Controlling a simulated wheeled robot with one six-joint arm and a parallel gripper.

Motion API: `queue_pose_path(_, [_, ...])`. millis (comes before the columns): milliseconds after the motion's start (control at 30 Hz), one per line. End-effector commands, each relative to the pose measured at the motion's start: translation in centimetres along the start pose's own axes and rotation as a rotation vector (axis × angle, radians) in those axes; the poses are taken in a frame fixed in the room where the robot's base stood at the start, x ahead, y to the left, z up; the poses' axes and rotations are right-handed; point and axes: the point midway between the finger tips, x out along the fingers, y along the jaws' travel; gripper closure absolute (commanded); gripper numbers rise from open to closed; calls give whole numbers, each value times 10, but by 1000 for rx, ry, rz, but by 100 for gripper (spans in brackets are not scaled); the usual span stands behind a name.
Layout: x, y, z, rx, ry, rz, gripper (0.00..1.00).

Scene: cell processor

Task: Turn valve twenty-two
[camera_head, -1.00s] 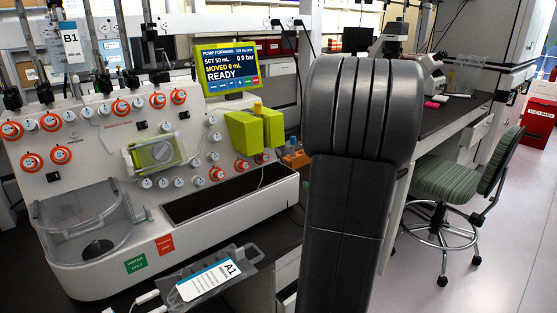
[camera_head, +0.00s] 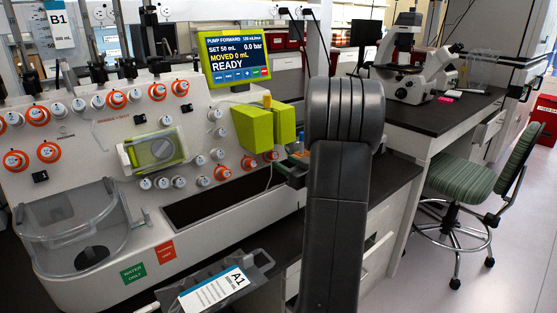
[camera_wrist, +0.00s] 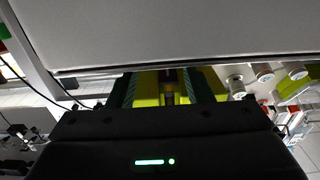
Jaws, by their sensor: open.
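The cell processor (camera_head: 90,135) is a white panel at the left of the head view. It carries several valve knobs, some with orange rings (camera_head: 222,173) and some plain white (camera_head: 179,182). Their numbers are too small to read, so I cannot tell which is valve twenty-two. My gripper (camera_wrist: 168,88) is open and empty in the wrist view, with yellow-green blocks between and beyond its fingers. White knobs (camera_wrist: 264,73) show right of it there. In the head view my arm hides most of the gripper.
A yellow-green block pair (camera_head: 258,127) juts from the panel under a screen (camera_head: 235,58) reading READY. A trough (camera_head: 215,202) and clear basin (camera_head: 75,225) lie below. A tag marked A1 (camera_head: 220,290) is in front. A green chair (camera_head: 470,182) and microscope (camera_head: 415,62) are at right.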

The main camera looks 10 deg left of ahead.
Motion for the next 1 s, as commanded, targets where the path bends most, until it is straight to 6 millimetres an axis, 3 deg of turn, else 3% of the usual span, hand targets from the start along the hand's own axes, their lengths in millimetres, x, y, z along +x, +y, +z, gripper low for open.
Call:
queue_pose_path(100, [21,-1,0,0,0,-2,54])
queue_pose_path(233, [35,0,0,0,0,-1,54])
queue_pose_path(633, [42,0,0,0,0,1,54])
queue_pose_path(867, [42,0,0,0,0,1,97])
queue_pose_path(1000, [42,1,1,-9,0,-2,99])
